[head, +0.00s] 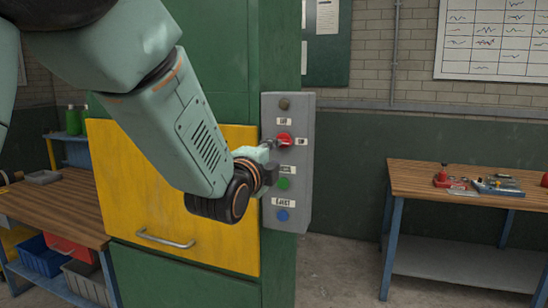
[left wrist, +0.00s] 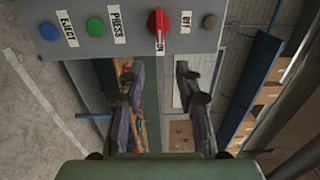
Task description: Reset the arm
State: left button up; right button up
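My left arm comes in from the left in the head view and reaches to the grey control panel (head: 302,205) on the green cabinet. My left gripper (head: 272,148) is close to the red knob (head: 284,139); whether they touch cannot be told there. In the left wrist view my left gripper (left wrist: 160,70) has its fingers apart with nothing between them. The red knob (left wrist: 158,21) is above the fingertips in that picture, clear of them, between OFF and ON labels. A green button (left wrist: 96,27) and a blue button (left wrist: 48,32) sit beside it. My right gripper is not in view.
The green cabinet (head: 220,60) has a yellow front (head: 130,170) with a metal handle (head: 165,239). A workbench (head: 60,212) with bins below stands left. Another workbench (head: 425,178) with tools stands right. Open floor (head: 340,270) lies between cabinet and right bench.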

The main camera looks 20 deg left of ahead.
pick_arm(q)
jog(key=s+a+f+n+g+b, duration=0.1)
jog(key=s+f+n+g, duration=0.3)
jog(key=f, duration=0.8)
jog(key=s+a+f+n+g+b, duration=0.1)
jog(key=s+f+n+g+b, duration=0.1)
jog(key=s+f+n, duration=0.65)
jog(key=s+f+n+g+b, duration=0.1)
jog(key=s+f+n+g, duration=0.15)
jog(key=f, duration=1.25)
jog(key=s+f+n+g+b, duration=0.2)
jog(key=s+f+g+b, duration=0.1)
jog(key=s+f, duration=0.9)
jog(key=s+a+f+n+g+b, duration=0.1)
jog(key=s+f+g, duration=0.5)
jog(key=s+f, duration=0.7)
jog(key=s+n+b, duration=0.1)
jog(key=s+b, duration=0.1)
jog(key=s, duration=0.3)
jog(key=shift+s+y, duration=0.25)
jog(key=shift+y, duration=0.05)
jog(key=shift+r+g, duration=0.1)
jog(key=shift+g, duration=0.15)
